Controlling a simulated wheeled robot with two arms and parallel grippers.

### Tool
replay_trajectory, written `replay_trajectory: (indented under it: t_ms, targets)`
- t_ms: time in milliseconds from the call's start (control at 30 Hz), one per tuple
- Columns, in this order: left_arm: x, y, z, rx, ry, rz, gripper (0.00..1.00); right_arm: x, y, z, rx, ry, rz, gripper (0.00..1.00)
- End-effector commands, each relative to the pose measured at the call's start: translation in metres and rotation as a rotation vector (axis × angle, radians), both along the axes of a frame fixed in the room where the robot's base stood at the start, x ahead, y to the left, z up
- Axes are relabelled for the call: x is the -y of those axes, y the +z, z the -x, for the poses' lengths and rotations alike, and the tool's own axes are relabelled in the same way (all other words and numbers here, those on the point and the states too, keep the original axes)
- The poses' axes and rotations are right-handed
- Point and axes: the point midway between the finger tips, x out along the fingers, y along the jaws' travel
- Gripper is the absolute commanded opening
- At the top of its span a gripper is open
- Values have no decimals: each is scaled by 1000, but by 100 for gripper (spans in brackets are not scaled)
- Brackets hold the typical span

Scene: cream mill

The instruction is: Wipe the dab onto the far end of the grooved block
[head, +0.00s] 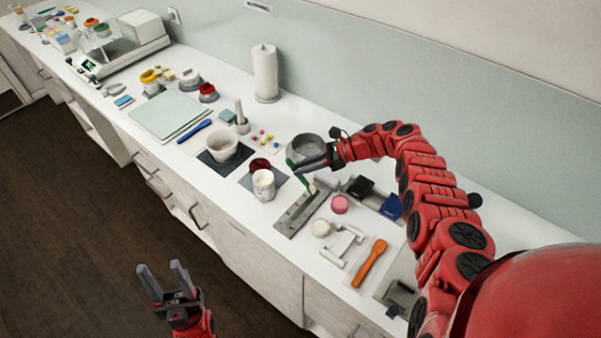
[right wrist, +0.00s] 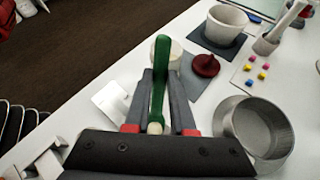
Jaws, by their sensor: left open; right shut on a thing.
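My right gripper (head: 318,162) is shut on a green spatula (head: 298,174), above the counter. The spatula slants down, and a pale dab (head: 312,188) shows at its low end. In the right wrist view the green spatula (right wrist: 160,80) stands between the fingers, with a cream-coloured end (right wrist: 155,128) near the gripper body. The grey grooved block (head: 299,216) lies on the counter below; the dab appears over or near its far end, and I cannot tell whether they touch. My left gripper (head: 166,280) is open and empty, over the floor in front of the cabinets.
A white cup (head: 264,186) stands left of the block, and a grey metal bowl (head: 306,147) behind it. A pink-topped jar (head: 340,204), a white stand (head: 343,245) and an orange spatula (head: 370,262) lie to the right. A mortar (head: 223,146) stands further left.

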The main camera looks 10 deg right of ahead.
Motion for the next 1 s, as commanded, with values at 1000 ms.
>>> replay_trajectory:
  t_ms: [1000]
  targets:
    - [0,-11,0,0,0,0,50,0,-12,0,0,0,0,0]
